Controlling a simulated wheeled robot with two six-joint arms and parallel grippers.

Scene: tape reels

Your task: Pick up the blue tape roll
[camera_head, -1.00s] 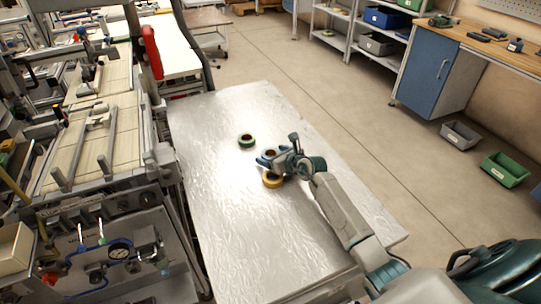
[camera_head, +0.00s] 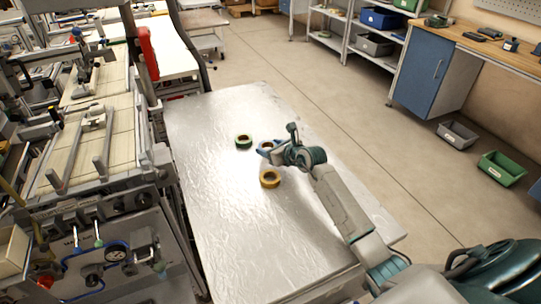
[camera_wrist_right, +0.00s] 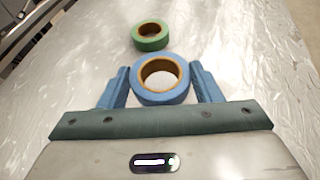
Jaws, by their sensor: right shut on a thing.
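The blue tape roll (camera_wrist_right: 160,94) sits between the two blue fingers of my right gripper (camera_wrist_right: 161,86) in the right wrist view, its orange-brown core facing the camera. The gripper is shut on its sides. In the head view the right gripper (camera_head: 270,150) is over the metal table, and the roll (camera_head: 266,145) is partly hidden by it. I cannot tell clearly how far the roll is above the table. My left gripper is not in view.
A green tape roll (camera_head: 243,141) lies just left of the gripper and also shows beyond the blue roll in the wrist view (camera_wrist_right: 150,36). The rest of the metal table (camera_head: 225,225) is clear.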

